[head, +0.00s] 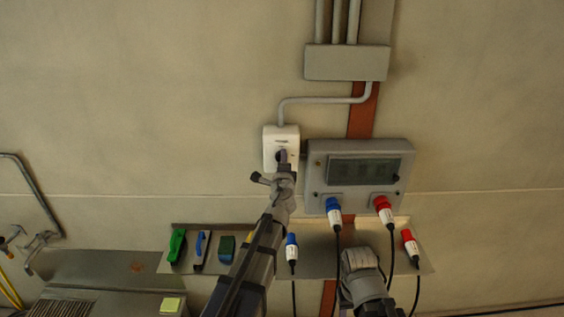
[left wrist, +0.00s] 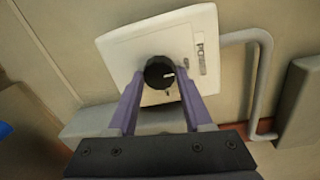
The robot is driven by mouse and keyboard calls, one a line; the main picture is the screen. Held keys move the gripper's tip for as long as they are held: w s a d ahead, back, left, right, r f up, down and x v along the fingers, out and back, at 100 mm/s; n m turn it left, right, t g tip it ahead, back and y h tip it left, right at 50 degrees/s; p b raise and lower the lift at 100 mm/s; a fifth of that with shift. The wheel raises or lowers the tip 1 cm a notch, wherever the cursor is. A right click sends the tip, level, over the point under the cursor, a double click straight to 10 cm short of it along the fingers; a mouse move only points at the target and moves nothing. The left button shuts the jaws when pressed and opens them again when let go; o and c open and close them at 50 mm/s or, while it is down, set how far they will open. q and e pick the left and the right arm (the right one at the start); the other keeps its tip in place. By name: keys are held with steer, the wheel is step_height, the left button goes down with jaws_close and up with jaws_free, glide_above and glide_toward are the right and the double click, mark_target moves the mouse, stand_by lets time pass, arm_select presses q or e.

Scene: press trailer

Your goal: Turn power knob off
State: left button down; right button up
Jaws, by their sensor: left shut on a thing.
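The power knob (left wrist: 158,73) is a round black dial with a white mark, on a white square wall box (left wrist: 118,47). In the left wrist view the mark points to the right of the picture. My left gripper (left wrist: 159,80) has its two purple fingers on either side of the knob, shut on it. In the head view the white box (head: 270,138) is on the wall left of the grey panel, and my left gripper (head: 283,160) covers most of the knob. My right arm shows at the lower right of the head view; its fingertips cannot be made out.
A grey panel (head: 313,180) with a dark window is just right of the white box. A shelf (head: 150,262) holds several coloured tools. A conduit (head: 320,100) runs up from the box.

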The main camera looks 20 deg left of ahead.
arm_select(q)
steer(key=shift+c, duration=1.6)
jaws_free()
steer(key=shift+s, duration=0.1)
steer(key=v, duration=0.7)
steer(key=shift+s+p, duration=0.3)
steer(key=shift+s, duration=0.05)
steer(key=shift+d, duration=0.1)
